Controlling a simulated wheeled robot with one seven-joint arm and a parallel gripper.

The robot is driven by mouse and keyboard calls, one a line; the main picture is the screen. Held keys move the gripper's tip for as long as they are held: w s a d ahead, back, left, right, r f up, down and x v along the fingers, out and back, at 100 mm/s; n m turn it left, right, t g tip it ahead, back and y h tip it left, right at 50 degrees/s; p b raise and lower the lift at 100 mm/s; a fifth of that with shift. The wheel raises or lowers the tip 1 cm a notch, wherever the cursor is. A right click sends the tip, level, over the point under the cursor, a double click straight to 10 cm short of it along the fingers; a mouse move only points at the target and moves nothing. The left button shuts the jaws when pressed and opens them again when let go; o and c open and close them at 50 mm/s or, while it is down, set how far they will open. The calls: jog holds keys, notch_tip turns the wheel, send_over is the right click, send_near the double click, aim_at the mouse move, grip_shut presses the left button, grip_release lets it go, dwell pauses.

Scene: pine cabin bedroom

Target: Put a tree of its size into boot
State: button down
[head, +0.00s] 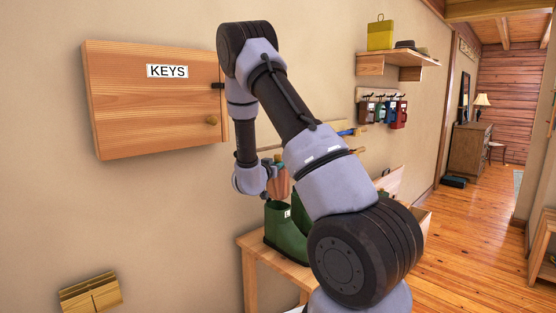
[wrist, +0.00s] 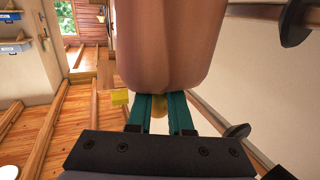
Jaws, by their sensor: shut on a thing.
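A pair of green boots (head: 285,232) stands upright on a wooden bench (head: 262,252); my arm hides part of the one on the right. My gripper (wrist: 160,117) is shut on the brass-coloured knob of a smooth brown wooden tree (wrist: 165,45). In the head view the tree (head: 281,181) shows as a small wooden piece beside my gripper, just above the boots and apart from the left one. The boot's size marking is too small to read. The boots cannot be made out in the wrist view.
A wooden cabinet marked KEYS (head: 150,108) hangs on the left wall. A shelf (head: 398,66) with a yellow box (head: 380,36) and several coloured items on hooks (head: 385,112) are further along. A wooden holder (head: 91,293) is low at left. The floor at right is clear.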

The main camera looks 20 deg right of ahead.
jog(key=shift+f, duration=7.8)
jog(key=c, duration=0.8)
grip_release()
jog(key=shift+o, duration=0.2)
